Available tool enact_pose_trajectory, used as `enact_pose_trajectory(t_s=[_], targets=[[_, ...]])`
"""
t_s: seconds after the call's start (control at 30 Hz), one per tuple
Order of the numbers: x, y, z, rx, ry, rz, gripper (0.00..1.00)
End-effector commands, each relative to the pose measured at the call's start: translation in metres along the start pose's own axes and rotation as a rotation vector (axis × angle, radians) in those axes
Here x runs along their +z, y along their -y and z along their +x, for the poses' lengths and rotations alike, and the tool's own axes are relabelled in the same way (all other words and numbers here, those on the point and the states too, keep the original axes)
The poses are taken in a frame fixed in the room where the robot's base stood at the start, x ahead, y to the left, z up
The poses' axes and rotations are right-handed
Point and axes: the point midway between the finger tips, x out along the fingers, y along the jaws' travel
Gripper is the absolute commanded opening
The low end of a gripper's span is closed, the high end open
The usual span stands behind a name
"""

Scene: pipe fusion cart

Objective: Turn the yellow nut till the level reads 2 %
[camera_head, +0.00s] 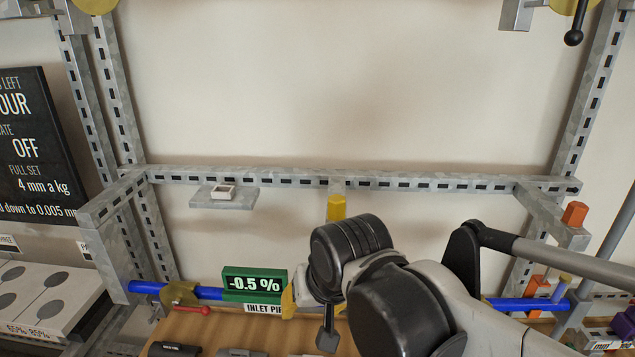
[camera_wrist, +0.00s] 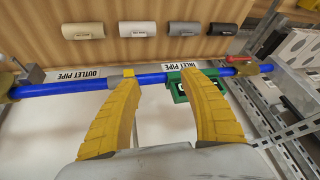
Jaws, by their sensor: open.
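A yellow hexagonal nut (camera_head: 336,207) stands below the middle of the slotted rail, above my wrist in the head view. A green level display (camera_head: 254,283) reads -0.5 % and sits at the blue inlet pipe; in the wrist view it is partly hidden behind my right-hand finger. My gripper (camera_wrist: 160,82) is open, with two ribbed yellow fingers spread apart over the blue pipe and nothing seen held between them. In the head view my arm hides most of the gripper. The nut is not clearly identifiable in the wrist view.
A slotted metal rail (camera_head: 400,182) crosses the frame, with a small plate (camera_head: 224,196) on it. An orange hexagonal part (camera_head: 575,214) stands at right. A red-handled valve (camera_head: 184,296) is on the pipe. Several cylinders, one white (camera_wrist: 138,29), lie on the wooden board.

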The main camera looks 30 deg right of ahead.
Motion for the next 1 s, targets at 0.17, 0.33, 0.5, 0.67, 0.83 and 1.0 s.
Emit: enact_pose_trajectory(t_s=[0.17, 0.33, 0.5, 0.67, 0.83, 1.0], targets=[[-0.041, -0.003, -0.037, 0.041, 0.062, 0.186, 0.51], [-0.089, -0.011, -0.075, 0.108, 0.140, 0.438, 0.51], [-0.144, -0.026, -0.114, 0.213, 0.226, 0.760, 0.51], [-0.182, -0.042, -0.136, 0.316, 0.283, 1.024, 0.51], [-0.201, -0.054, -0.144, 0.390, 0.314, 1.190, 0.51], [-0.201, -0.058, -0.137, 0.413, 0.321, 1.239, 0.51]])
